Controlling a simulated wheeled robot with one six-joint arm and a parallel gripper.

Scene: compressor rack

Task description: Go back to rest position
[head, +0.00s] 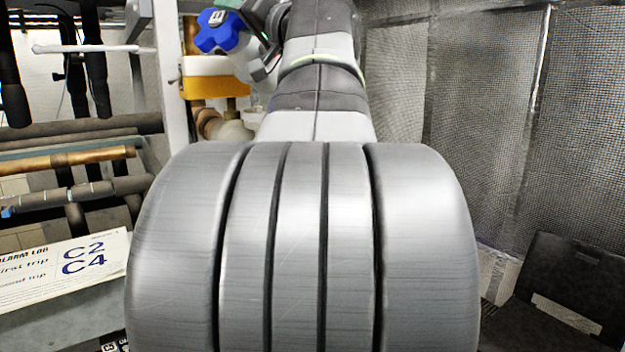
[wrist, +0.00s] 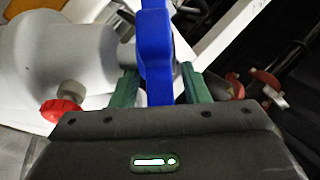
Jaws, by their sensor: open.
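My gripper (wrist: 159,88) shows in the wrist view with its two green fingers apart. A blue valve handle (wrist: 155,50) stands between the fingers, with a narrow gap on each side. In the head view the blue handle (head: 218,31) is a lobed knob at the upper left of centre, above a white and yellow valve body (head: 214,78). My gripper is just right of the knob there, partly hidden behind my own arm. My arm fills the middle of the head view.
Pipes (head: 70,160) run along the left, beside a pale post (head: 170,70). A sign with "C2 C4" (head: 65,265) is at lower left. Mesh panels (head: 470,110) stand at right, with a dark box-like object (head: 570,290) below. A red knob (wrist: 62,110) is left of my gripper in the wrist view.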

